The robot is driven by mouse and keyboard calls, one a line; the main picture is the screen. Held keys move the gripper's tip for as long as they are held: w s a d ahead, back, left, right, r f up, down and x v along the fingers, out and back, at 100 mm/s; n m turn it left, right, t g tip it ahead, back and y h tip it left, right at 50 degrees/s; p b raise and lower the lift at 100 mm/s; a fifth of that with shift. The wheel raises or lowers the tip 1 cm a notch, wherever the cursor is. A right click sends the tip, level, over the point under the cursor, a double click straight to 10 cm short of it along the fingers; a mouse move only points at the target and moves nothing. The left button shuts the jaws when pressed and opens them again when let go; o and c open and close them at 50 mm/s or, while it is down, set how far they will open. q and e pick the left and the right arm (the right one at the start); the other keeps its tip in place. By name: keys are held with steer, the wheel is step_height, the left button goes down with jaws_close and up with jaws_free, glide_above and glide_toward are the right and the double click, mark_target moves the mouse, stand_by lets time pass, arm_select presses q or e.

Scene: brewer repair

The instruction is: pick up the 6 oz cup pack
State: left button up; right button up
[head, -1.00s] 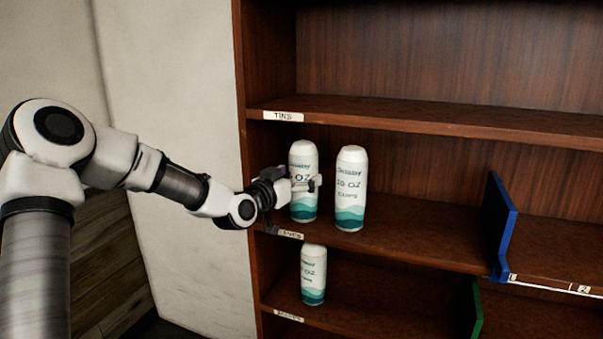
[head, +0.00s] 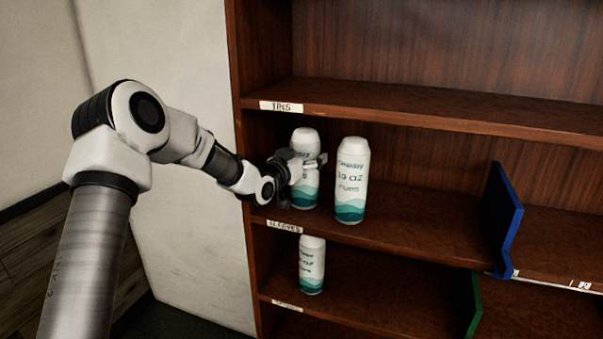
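Two tall white cup packs with teal wave bands stand side by side on the middle shelf. The left pack (head: 304,192) has its label mostly covered by my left gripper, so I cannot read its size now. The right pack (head: 351,180) reads 10 oz cups. A smaller-looking pack (head: 312,264) stands on the shelf below; its print is too blurred to read. My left gripper (head: 309,164) is at the upper half of the left pack, with a finger across its front. The far finger is hidden, so I cannot tell whether it grips. My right gripper is out of view.
The wooden shelf unit's upright (head: 240,120) is close beside my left arm. The shelf labelled TINS (head: 281,106) lies above the packs. A blue divider (head: 505,220) and a green divider (head: 475,305) stand to the right. The middle shelf is clear between.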

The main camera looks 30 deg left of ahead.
arm_select(q)
steer(key=shift+s+d+r, duration=0.15)
steer(key=shift+d+r, duration=0.05)
steer(key=shift+d, duration=0.1)
steer(key=c, duration=0.8)
steer(key=shift+w+a+f, duration=0.15)
steer(key=shift+w+a, duration=0.05)
steer(key=shift+a, duration=0.05)
